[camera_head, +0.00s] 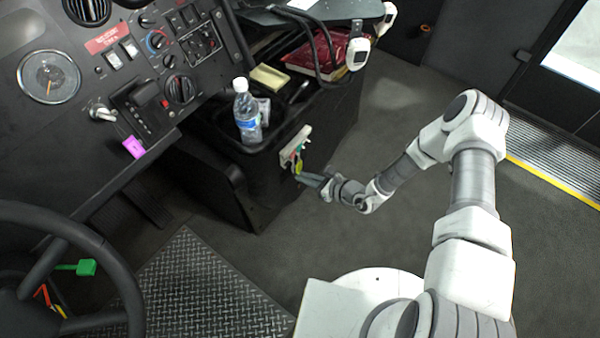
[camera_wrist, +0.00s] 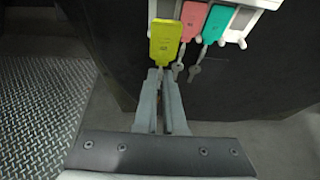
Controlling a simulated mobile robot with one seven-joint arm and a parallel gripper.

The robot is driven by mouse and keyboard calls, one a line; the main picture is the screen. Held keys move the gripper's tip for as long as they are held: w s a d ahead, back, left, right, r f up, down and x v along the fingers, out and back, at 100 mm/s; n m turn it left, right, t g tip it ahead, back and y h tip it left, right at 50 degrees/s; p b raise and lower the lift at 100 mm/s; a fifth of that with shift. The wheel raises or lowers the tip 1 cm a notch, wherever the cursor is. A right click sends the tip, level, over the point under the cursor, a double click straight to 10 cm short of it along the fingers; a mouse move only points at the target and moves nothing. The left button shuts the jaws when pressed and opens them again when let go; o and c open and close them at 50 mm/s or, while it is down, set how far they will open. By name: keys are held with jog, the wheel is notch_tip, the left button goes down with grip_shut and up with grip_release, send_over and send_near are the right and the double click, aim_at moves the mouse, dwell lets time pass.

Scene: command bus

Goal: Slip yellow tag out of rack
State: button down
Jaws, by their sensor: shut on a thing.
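The yellow tag (camera_wrist: 165,42) hangs at the left end of the white rack (camera_wrist: 262,4) in the wrist view. My gripper (camera_wrist: 161,76) is shut on the yellow tag at its lower end. The tag's top is still against the rack. A pink tag (camera_wrist: 194,20) and a green tag (camera_wrist: 216,24) hang to its right, each with a key below. In the head view the rack (camera_head: 294,146) is on the side of the black console, with the yellow tag (camera_head: 299,167) low on it and my gripper (camera_head: 312,180) reaching it from the right.
The black console (camera_head: 268,190) stands behind the rack. A water bottle (camera_head: 246,112) and a yellow pad (camera_head: 270,77) are on top of it. A steering wheel (camera_head: 110,262) is at the left. The grey floor right of the console is open.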

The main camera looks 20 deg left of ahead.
jog(key=d, duration=0.1)
jog(key=s+d, duration=0.1)
jog(key=d, duration=0.1)
jog(key=shift+s+d+p, duration=0.15)
jog(key=shift+s+p, duration=0.05)
jog(key=shift+p, duration=0.1)
